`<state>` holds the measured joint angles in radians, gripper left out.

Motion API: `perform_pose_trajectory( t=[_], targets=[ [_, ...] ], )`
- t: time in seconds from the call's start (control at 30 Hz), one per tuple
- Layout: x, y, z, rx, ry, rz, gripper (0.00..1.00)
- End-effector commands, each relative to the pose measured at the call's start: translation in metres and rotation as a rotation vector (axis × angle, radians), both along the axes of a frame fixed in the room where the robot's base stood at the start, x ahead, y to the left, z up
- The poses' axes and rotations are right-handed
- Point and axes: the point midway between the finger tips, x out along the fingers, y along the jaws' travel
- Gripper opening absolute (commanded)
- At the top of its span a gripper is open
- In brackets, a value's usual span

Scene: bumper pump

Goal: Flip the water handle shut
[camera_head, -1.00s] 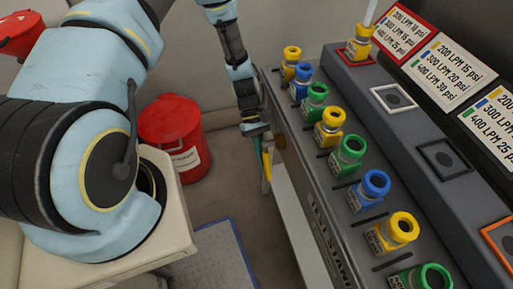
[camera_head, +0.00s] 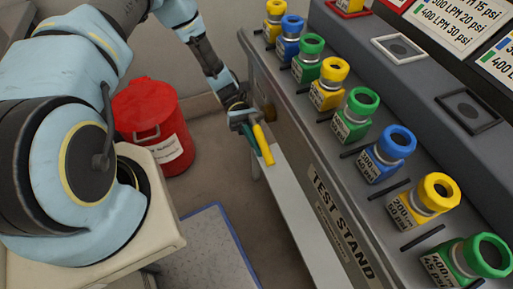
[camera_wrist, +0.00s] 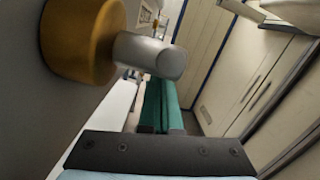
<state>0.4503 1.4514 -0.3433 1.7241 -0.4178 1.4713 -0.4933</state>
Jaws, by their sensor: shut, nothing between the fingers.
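A round brass fitting with a short silver-grey stub, which looks like the water handle (camera_wrist: 150,54), sticks out from the stand's grey side at the upper left of the wrist view. In the head view its brass part (camera_head: 268,110) shows small and partly hidden behind my gripper, at the far end of the stand's side. My gripper (camera_head: 266,158) is shut and empty beside the stand, its green and yellow fingers pointing down toward the viewer. In the wrist view the green fingers (camera_wrist: 160,105) are together, just below and beside the stub. I cannot tell whether they touch it.
The test stand (camera_head: 330,215) carries a row of yellow, blue and green nozzles along its top edge. A pale ledge (camera_head: 295,215) runs low along its side. A red bin (camera_head: 150,125) stands left of my gripper. Open floor lies between.

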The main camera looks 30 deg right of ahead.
Motion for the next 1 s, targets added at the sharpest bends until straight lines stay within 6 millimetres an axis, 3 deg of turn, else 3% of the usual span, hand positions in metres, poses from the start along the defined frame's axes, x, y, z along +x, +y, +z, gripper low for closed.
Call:
perform_pose_trajectory(
  t=[0.17,1.0],
  targets=[
    [-0.004,0.001,0.006,0.013,0.101,0.0,0.0],
    [-0.008,0.001,0.014,0.012,0.091,0.0,0.0]
  ],
)
